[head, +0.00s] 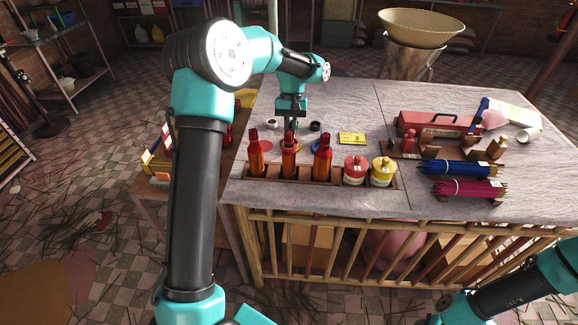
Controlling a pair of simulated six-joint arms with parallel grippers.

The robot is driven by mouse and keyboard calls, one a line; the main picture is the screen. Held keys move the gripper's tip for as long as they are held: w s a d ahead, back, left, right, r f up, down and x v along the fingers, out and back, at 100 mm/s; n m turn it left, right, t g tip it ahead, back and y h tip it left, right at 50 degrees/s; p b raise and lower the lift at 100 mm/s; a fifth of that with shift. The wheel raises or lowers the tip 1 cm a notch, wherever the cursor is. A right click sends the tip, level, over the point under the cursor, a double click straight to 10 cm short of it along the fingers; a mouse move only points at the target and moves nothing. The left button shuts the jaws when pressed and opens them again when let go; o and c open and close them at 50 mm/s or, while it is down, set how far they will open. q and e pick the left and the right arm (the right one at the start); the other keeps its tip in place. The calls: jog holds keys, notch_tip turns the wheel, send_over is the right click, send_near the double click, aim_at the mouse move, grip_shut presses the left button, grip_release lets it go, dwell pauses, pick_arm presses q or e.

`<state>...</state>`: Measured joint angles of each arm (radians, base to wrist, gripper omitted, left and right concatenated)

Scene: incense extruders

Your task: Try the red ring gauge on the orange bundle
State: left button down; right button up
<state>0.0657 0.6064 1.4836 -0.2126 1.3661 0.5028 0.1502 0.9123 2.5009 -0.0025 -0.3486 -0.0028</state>
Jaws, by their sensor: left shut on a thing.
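My left gripper (290,124) points down over the grey table, behind the row of orange bottles. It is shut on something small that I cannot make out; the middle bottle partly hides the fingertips. A flat red round piece (263,146) lies on the table to the left of the gripper; I cannot tell if it is the red ring gauge. A blue round piece (314,147) lies to the right, half hidden by a bottle. I cannot make out an orange bundle. A blue bundle (457,168) and a dark red bundle (470,188) lie on the right.
Three orange bottles (322,158), a red jar (355,170) and a yellow jar (382,171) stand in a rack at the front edge. A white ring (271,124), a dark ring (315,126) and a yellow card (352,138) lie behind. A red toolbox (435,124) stands right.

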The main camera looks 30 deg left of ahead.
pick_arm(q)
jog(key=shift+r, duration=4.45)
